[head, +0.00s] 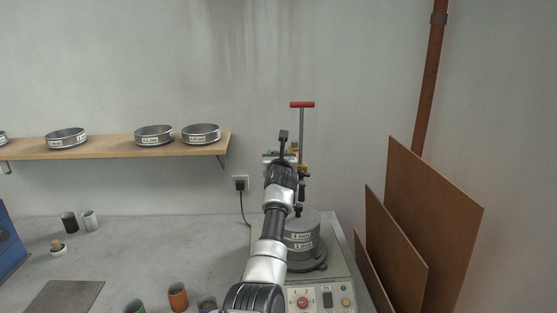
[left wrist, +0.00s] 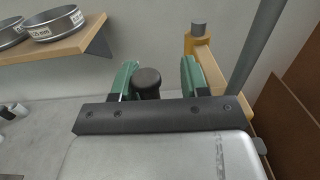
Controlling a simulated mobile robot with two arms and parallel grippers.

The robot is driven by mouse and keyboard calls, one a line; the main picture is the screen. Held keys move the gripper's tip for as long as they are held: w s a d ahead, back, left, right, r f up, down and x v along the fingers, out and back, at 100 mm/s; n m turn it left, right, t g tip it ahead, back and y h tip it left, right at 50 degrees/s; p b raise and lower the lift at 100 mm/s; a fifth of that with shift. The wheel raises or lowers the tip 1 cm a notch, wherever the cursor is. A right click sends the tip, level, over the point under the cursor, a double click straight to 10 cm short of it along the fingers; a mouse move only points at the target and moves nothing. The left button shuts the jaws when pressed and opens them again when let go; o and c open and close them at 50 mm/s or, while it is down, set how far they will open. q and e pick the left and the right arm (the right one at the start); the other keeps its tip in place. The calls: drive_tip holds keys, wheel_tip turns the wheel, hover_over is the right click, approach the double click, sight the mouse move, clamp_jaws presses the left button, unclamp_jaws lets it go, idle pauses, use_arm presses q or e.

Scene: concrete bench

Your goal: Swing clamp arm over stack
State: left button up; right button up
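The stack of round grey sieves (head: 301,236) stands on a machine at right of centre in the head view, partly hidden by my left arm. Behind it rises a metal rod with a red crossbar (head: 302,104). The yellow clamp arm (left wrist: 207,70) shows in the left wrist view, with a grey bolt on its end. My left gripper (head: 281,157) is raised above the stack. In the left wrist view, its green fingers (left wrist: 160,79) are open, with a black knob (left wrist: 147,78) between them, nearer the left finger. Contact cannot be told. My right gripper is not in view.
The shaker base (head: 325,294) has buttons and a switch. Brown boards (head: 425,215) lean at right. A wall shelf (head: 110,149) holds several sieves at left. Small cups (head: 178,296) stand on the bench, which has free room at left.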

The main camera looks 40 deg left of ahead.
use_arm(q)
drive_tip(key=shift+s+d+f, duration=0.15)
drive_tip(key=shift+s+d, duration=0.25)
drive_tip(key=b+v, duration=0.3)
drive_tip(key=v, duration=0.6)
drive_tip(key=shift+s+d, duration=0.2)
drive_tip(key=shift+d, duration=0.05)
